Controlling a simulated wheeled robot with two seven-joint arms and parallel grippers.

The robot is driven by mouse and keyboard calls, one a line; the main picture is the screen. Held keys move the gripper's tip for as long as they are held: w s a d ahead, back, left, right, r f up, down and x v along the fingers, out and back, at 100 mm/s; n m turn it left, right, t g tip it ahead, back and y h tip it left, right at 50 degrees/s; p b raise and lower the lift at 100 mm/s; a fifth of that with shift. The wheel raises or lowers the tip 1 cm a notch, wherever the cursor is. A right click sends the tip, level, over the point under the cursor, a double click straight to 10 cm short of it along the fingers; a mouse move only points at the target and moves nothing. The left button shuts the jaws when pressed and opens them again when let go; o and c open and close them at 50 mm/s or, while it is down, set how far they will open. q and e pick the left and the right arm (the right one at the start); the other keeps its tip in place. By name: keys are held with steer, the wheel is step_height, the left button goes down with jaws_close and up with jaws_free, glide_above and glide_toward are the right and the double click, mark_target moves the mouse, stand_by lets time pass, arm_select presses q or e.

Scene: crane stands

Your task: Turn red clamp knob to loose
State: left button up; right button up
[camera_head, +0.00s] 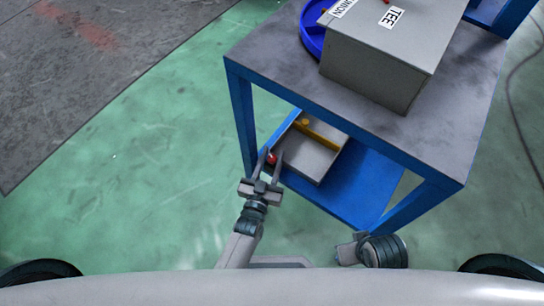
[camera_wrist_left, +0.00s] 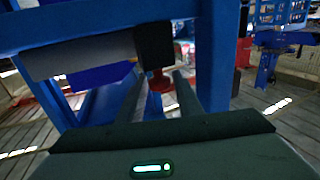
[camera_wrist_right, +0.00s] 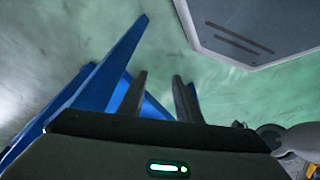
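The red clamp knob (camera_head: 271,158) shows small at the left end of the lower shelf of the blue-framed stand. In the left wrist view the red knob (camera_wrist_left: 160,81) sits under a dark block (camera_wrist_left: 154,45). My left gripper (camera_head: 269,152) is open, with its fingers on either side of the knob in the picture. The left wrist view also shows the fingers (camera_wrist_left: 159,76) apart, with the knob between their tips; contact cannot be told. My right gripper (camera_wrist_right: 159,75) is open and empty; its fingers are not seen in the head view.
The blue-framed stand has a grey top (camera_head: 270,55) carrying a grey box (camera_head: 375,65) labelled TEE and a blue round tray (camera_head: 312,38). On its lower shelf (camera_head: 365,190) lies a grey tray with a yellow bar (camera_head: 320,136). Green floor (camera_head: 150,160) to the left is clear.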

steer(key=shift+w, duration=0.1)
arm_select(q)
steer(key=shift+s+a, duration=0.2)
steer(key=shift+s, duration=0.4)
steer(key=v, duration=1.6)
arm_select(e)
steer(key=shift+f, duration=0.45)
